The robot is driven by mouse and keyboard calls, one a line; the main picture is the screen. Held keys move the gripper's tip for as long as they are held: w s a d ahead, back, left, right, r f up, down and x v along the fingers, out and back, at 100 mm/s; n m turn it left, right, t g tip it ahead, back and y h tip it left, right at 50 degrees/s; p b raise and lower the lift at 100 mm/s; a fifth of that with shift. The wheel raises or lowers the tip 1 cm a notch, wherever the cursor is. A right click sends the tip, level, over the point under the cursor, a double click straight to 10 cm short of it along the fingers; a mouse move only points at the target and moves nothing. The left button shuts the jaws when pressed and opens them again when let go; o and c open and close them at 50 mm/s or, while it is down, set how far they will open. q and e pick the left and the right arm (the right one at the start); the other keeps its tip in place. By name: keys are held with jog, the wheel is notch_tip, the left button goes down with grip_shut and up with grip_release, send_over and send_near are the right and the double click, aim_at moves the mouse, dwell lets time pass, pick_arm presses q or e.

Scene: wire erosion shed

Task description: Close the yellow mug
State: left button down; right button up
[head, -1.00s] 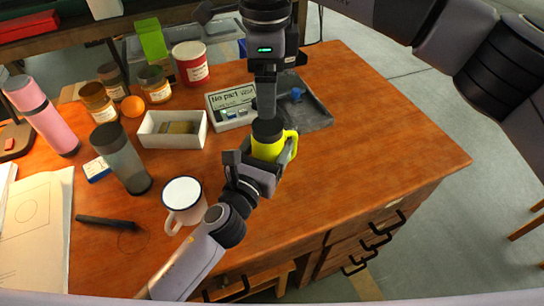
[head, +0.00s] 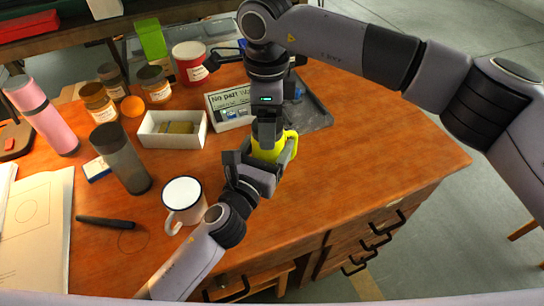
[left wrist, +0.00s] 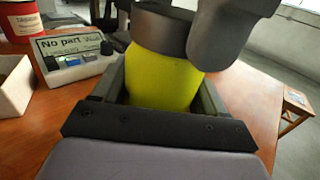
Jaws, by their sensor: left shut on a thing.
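The yellow mug (head: 268,151) stands near the middle of the wooden table, its handle to the right. My left gripper (head: 254,162) is shut around its body; the yellow wall also shows between the fingers in the left wrist view (left wrist: 164,85). My right gripper (head: 267,128) points down from above, right over the mug's top. A dark round piece (left wrist: 158,32), seemingly the lid, covers the mug's top in the left wrist view. Whether it is fully seated, and whether my right fingers hold it, is hidden.
A white enamel mug (head: 183,195) stands left of my left gripper. A white box (head: 172,130), a sign (head: 228,106) and a dark tray (head: 316,118) lie behind. A grey tumbler (head: 121,158) and several jars stand left. The table's right side is clear.

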jog(key=c, duration=0.8)
jog(key=shift+m, duration=0.8)
jog(key=o, duration=1.3)
jog(key=shift+c, duration=0.2)
jog(key=shift+r, duration=0.15)
notch_tip(320, 180, up, 12)
pick_arm(q)
grip_release()
jog(key=shift+v, duration=3.55)
